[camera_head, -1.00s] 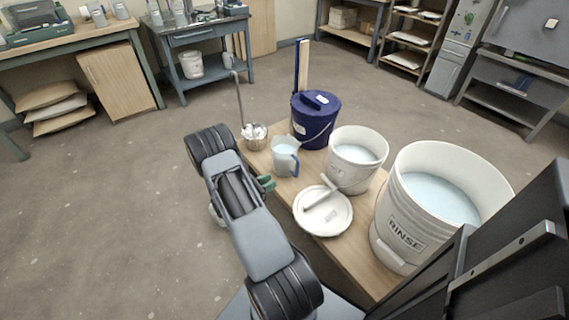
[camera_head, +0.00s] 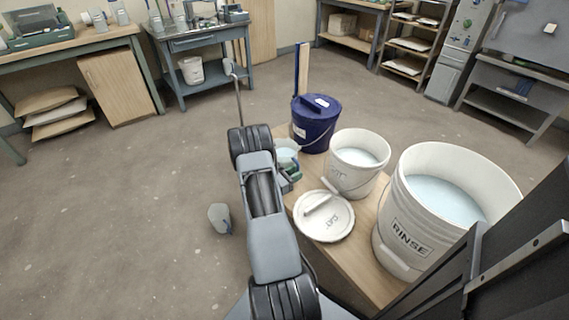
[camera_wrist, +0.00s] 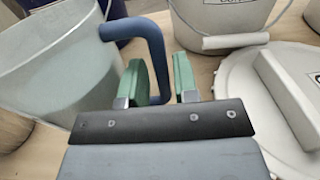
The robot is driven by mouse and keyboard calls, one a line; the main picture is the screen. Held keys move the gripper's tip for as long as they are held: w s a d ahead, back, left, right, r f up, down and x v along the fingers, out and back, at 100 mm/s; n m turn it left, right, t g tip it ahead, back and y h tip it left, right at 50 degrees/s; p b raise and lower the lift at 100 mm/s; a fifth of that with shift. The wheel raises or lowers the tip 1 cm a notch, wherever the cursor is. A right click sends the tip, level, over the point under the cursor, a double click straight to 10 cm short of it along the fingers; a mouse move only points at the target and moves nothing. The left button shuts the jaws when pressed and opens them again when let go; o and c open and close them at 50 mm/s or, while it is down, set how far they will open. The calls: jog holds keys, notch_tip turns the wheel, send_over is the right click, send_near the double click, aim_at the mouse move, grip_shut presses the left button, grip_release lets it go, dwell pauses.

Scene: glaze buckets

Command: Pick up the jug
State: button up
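The jug is a translucent pale vessel with a blue handle. In the head view only part of the jug (camera_head: 287,148) shows behind my arm, on the wooden bench by the blue bucket. In the wrist view the jug (camera_wrist: 55,65) fills the left side, upright. Its handle (camera_wrist: 156,55) comes down between the green fingertips of my gripper (camera_wrist: 160,82). The fingers are apart, with space visible on either side of the handle. In the head view my gripper (camera_head: 288,178) is partly hidden by my arm.
A white lid (camera_head: 338,222) lies right of my gripper. A small pale vessel (camera_head: 220,218) is on the floor left of my arm.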

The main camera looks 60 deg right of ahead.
jog(key=shift+x, duration=0.75)
grip_shut()
jog(key=shift+s+a+f, duration=0.1)
jog(key=shift+s, duration=0.05)
dwell(0.7)
